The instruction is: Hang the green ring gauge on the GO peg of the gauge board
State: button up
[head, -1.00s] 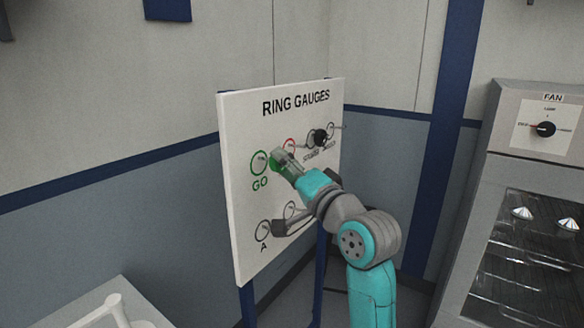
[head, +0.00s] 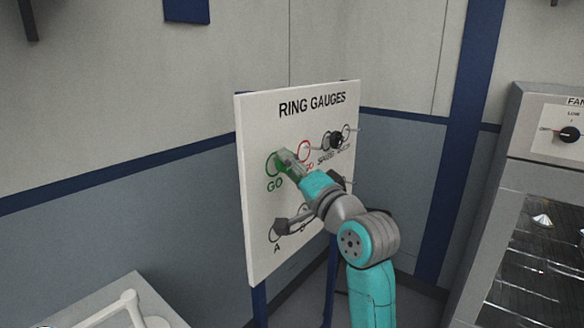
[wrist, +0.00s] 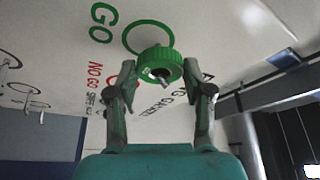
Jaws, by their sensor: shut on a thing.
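The gauge board (head: 262,240) stands upright, with a green GO outline (head: 272,165) at its upper left. My gripper (head: 284,160) is at the board just beside that outline. In the wrist view my gripper (wrist: 158,72) is shut on the green ring gauge (wrist: 142,62), with one fingertip on each side of it. The GO outline (wrist: 128,38) shows partly behind the ring. A small grey peg-like part shows at the ring's bore; I cannot tell whether the ring is around the peg. In the head view my gripper largely hides the ring.
A red NO GO outline (head: 304,150) is right of GO. A dark part (head: 336,140) hangs farther right, and more outlined pegs are lower, partly behind my arm. A fan cabinet (head: 520,130) stands at the right, and a pale surface (head: 100,305) is at lower left.

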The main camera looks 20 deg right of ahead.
jog(key=o, duration=1.3)
jog(key=shift+o, duration=0.2)
jog(key=shift+s, duration=0.1)
